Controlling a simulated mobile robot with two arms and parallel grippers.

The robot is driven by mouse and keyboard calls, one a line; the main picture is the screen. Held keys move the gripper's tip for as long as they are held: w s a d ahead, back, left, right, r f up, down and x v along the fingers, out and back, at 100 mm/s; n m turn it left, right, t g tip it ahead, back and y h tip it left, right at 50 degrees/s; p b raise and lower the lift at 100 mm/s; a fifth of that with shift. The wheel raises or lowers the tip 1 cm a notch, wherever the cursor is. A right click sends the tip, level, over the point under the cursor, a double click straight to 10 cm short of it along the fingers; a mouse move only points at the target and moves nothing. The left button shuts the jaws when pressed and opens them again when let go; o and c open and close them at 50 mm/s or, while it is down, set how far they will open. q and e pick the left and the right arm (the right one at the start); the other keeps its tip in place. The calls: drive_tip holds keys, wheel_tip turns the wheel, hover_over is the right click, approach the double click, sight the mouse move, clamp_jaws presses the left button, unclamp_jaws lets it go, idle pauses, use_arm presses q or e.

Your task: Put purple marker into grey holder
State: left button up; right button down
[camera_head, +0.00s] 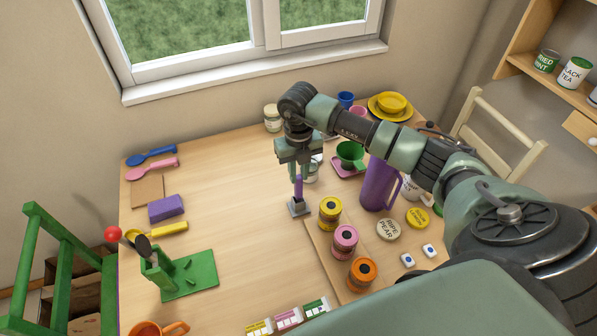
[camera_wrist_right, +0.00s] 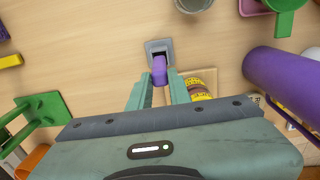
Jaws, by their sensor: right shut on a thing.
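The purple marker (camera_head: 298,188) is upright between the fingers of my right gripper (camera_head: 298,172), which is shut on it. In the right wrist view the purple marker (camera_wrist_right: 159,72) shows between the two fingertips (camera_wrist_right: 160,80). The small grey holder (camera_head: 299,208) stands on the table directly below the marker. The marker's lower end overlaps the holder's opening; I cannot tell how deep it is inside. In the wrist view the grey holder (camera_wrist_right: 155,46) shows with a dark opening partly hidden by the marker. My left gripper is not in view.
A yellow-labelled can (camera_head: 330,209) stands just right of the holder, on a board with pink and orange cans. A purple pitcher (camera_head: 379,184) and a green cup (camera_head: 350,153) stand further right. A purple block (camera_head: 166,208) lies left; the table between is clear.

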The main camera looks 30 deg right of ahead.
drive_tip(key=shift+f+b, duration=1.3)
drive_tip(key=shift+f, duration=0.45)
drive_tip(key=c, duration=1.2)
unclamp_jaws()
drive_tip(key=shift+c, duration=0.2)
drive_tip(key=shift+r, duration=0.1)
drive_tip(key=shift+r+p, duration=1.85)
drive_tip(key=shift+r, duration=0.7)
